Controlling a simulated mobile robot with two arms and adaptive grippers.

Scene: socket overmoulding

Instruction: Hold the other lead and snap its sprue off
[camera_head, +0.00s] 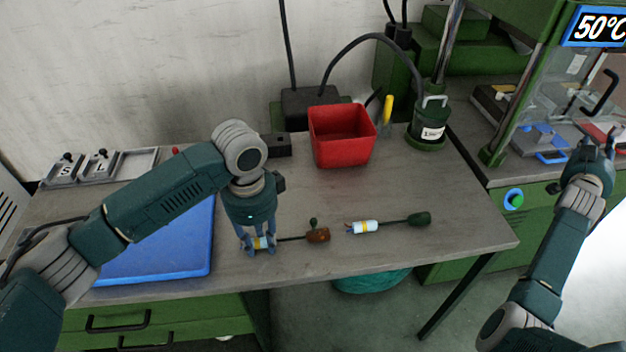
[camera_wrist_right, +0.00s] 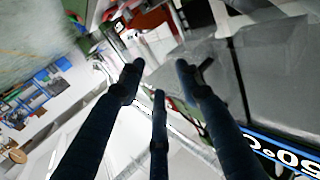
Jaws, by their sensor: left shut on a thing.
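My left gripper (camera_head: 258,246) is shut on the white and yellow end of one lead (camera_head: 262,243) at the table's front. From there a thin dark cable runs right to a brown moulded end (camera_head: 318,235). A small green knob, perhaps the sprue (camera_head: 313,222), sticks up from it. A second lead (camera_head: 365,227) lies to its right, with a white and yellow end at left and a dark green end (camera_head: 418,219) at right. My right gripper (camera_head: 608,142) is raised at the far right. Its fingers are spread and empty in the right wrist view (camera_wrist_right: 160,80).
A red bin (camera_head: 342,150) and a dark green pot (camera_head: 431,125) stand at the back of the table. A blue mat (camera_head: 160,250) lies left, under my left arm. A green press (camera_head: 530,80) with a 50°C display stands at right. The table's right front is clear.

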